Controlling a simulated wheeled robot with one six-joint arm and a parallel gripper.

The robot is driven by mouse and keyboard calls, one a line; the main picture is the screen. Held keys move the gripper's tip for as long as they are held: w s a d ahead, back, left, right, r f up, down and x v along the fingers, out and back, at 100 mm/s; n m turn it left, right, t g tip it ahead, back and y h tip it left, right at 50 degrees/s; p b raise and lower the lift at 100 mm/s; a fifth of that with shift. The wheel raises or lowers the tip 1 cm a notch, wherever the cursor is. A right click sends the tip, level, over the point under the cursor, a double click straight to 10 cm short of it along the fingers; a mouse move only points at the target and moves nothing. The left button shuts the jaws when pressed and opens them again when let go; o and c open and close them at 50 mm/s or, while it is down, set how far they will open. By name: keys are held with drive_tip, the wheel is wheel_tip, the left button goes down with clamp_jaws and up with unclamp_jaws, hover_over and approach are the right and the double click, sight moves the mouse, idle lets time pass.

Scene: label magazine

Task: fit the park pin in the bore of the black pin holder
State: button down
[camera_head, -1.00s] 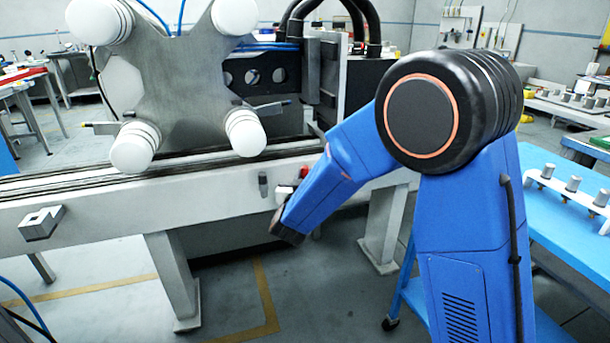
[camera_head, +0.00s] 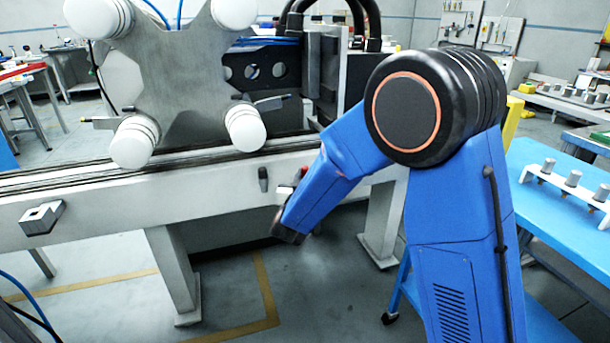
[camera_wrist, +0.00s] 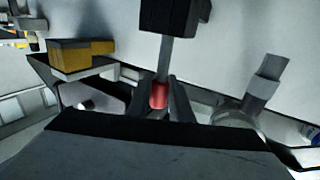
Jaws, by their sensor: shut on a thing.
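In the wrist view the park pin has a red grip (camera_wrist: 158,95) and a grey shank (camera_wrist: 164,58). My gripper (camera_wrist: 160,100) is shut on the red grip. The shank points up the picture toward a black block (camera_wrist: 175,16), which looks like the pin holder. The shank's far end meets the block's lower edge in the picture; whether it is inside the bore or only in front of it, I cannot tell. The bore is not visible. In the head view my arm hides most of the gripper and the pin, beside the pale machine beam (camera_head: 110,205).
In the wrist view a yellow and grey block (camera_wrist: 82,56) is at left and a grey cylinder (camera_wrist: 265,78) at right. In the head view a small dark part (camera_head: 263,179) is on the beam. A blue table (camera_head: 545,180) with several grey-topped posts stands at right.

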drive_tip(key=shift+f, duration=0.9)
drive_tip(key=c, duration=1.5)
unclamp_jaws()
drive_tip(key=s+a, duration=0.1)
drive_tip(key=s, duration=1)
drive_tip(key=s+a, duration=0.1)
drive_tip(key=s, duration=0.5)
drive_tip(key=shift+s+a, duration=0.1)
drive_tip(key=shift+a, duration=0.25)
